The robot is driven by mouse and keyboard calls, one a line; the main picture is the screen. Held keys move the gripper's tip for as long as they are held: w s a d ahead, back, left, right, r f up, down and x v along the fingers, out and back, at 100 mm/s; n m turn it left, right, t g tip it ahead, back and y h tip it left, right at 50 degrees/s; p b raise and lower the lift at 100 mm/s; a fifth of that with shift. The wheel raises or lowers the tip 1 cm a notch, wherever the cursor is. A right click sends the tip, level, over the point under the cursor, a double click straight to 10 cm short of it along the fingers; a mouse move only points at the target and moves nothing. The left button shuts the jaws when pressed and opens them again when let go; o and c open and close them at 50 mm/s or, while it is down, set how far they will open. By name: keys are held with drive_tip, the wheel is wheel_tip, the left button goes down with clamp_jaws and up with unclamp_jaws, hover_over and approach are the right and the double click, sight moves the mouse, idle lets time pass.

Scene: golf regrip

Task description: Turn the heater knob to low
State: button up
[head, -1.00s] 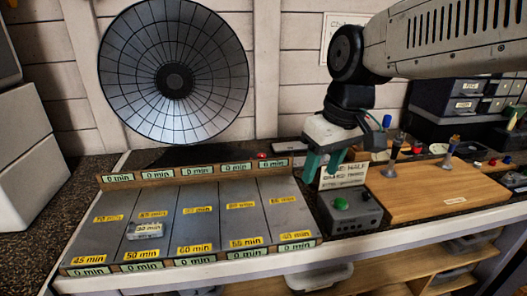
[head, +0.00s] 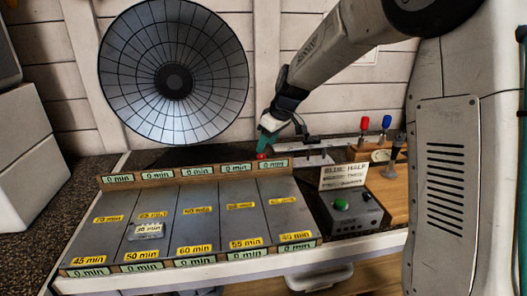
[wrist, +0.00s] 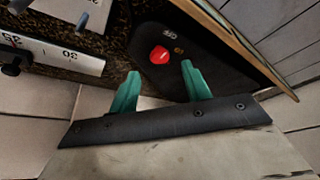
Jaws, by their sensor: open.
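The heater knob is red (wrist: 160,54) and sits on a dark panel (wrist: 190,75) in the wrist view, with small markings beside it that are hard to read. In the head view the knob (head: 262,156) is at the right end of the dark base below the round grille dish (head: 175,45). My gripper (wrist: 160,70) has two green fingers, apart and empty. The knob lies just beyond the fingertips and between them in the wrist view. In the head view my gripper (head: 268,141) is just above the knob; contact cannot be told.
A sloped rack (head: 110,240) with several minute-labelled lanes stands in front of the heater, with a small grey block (head: 149,231) on it. A grey box with a green button (head: 341,204) and a sign stands to the right. A wooden board lies beyond it.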

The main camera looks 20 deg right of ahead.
sight(261, 155)
drive_tip(key=shift+x, duration=2.1)
drive_tip(key=c, duration=1)
drive_tip(key=shift+m, duration=0.3)
drive_tip(key=m+h, duration=0.1)
drive_tip(key=m, duration=0.1)
drive_tip(key=m+t+h, duration=0.1)
drive_tip(key=m, duration=0.2)
drive_tip(key=shift+s+a, duration=0.15)
drive_tip(key=shift+a, duration=0.05)
drive_tip(key=m+h, duration=0.2)
drive_tip(key=m, duration=0.4)
drive_tip(key=shift+a, duration=0.15)
drive_tip(key=shift+h, duration=0.3)
